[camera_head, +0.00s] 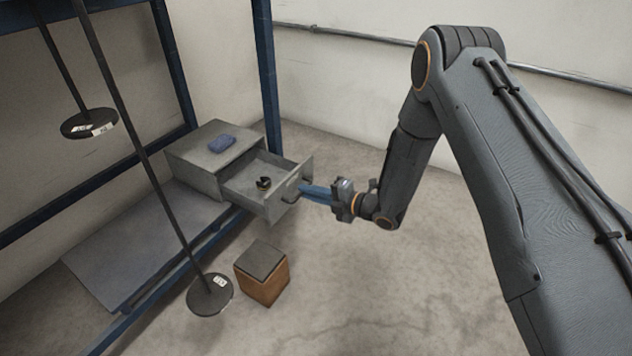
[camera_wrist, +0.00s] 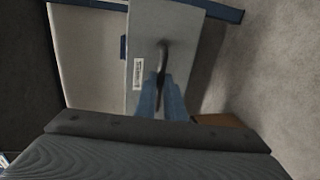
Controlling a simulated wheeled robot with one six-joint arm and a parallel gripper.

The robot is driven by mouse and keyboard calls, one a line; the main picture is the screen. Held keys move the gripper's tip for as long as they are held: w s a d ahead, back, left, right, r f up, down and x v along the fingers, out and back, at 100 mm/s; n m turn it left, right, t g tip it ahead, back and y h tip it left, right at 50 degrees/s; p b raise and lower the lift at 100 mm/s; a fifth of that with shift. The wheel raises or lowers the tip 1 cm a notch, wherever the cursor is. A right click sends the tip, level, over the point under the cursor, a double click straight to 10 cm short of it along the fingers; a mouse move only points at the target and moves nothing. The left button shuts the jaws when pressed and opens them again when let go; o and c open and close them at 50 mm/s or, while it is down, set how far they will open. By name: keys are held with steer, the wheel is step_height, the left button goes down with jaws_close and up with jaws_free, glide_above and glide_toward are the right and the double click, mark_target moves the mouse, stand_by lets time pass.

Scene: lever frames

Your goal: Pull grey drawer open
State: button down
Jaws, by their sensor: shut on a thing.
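The grey drawer (camera_head: 240,184) stands pulled out of its grey cabinet (camera_head: 203,152), with its inside showing. A small dark object (camera_head: 264,183) lies in it. My gripper (camera_head: 308,191) comes from the right, and its blue fingers are shut on the drawer's handle (camera_head: 292,187). In the wrist view the drawer front (camera_wrist: 140,75) shows a white label, and the dark curved handle (camera_wrist: 162,55) runs between the fingers (camera_wrist: 160,98). The exact contact is partly hidden by the fingers.
A wooden box with a dark top (camera_head: 262,284) stands on the floor below the drawer. Round black discs on rods (camera_head: 210,294) hang at the left, by a blue frame (camera_head: 267,75). Floor at right is clear.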

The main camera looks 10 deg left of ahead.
steer(key=shift+d, duration=0.3)
steer(key=c, duration=1.8)
jaws_free()
steer(key=shift+c, duration=0.2)
steer(key=shift+s+d, duration=0.1)
steer(key=p+v, duration=0.3)
steer(key=v, duration=0.4)
steer(key=shift+d, duration=0.25)
